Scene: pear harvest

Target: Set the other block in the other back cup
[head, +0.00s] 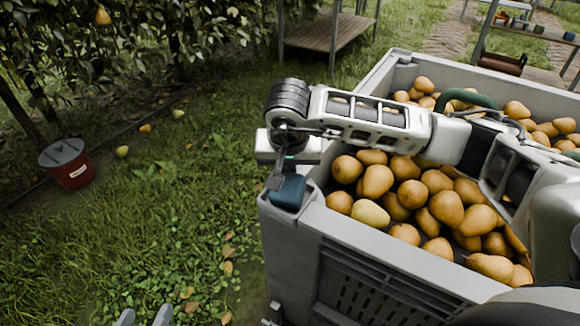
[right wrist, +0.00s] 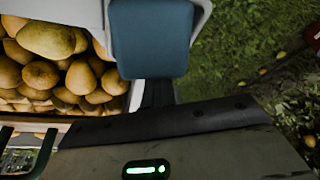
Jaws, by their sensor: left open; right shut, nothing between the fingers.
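A dark blue block (head: 288,192) sits at the near left corner of the grey pear crate (head: 390,262). It also shows at the top of the right wrist view (right wrist: 152,40), over the light grey crate corner. I cannot tell how deep it sits in a cup there. My right arm reaches across the crate from the right. Its gripper (head: 275,174) is shut and empty, pointing down right beside the block; a gap or touch is not clear. My left gripper (head: 144,317) is open and empty at the bottom edge, over the grass. No second block is clearly visible.
Many pears (head: 446,208) fill the crate. A red bucket with a grey lid (head: 68,166) stands on the grass at left, with a few fallen pears near it. A wooden bench (head: 330,32) stands behind. The grass left of the crate is open.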

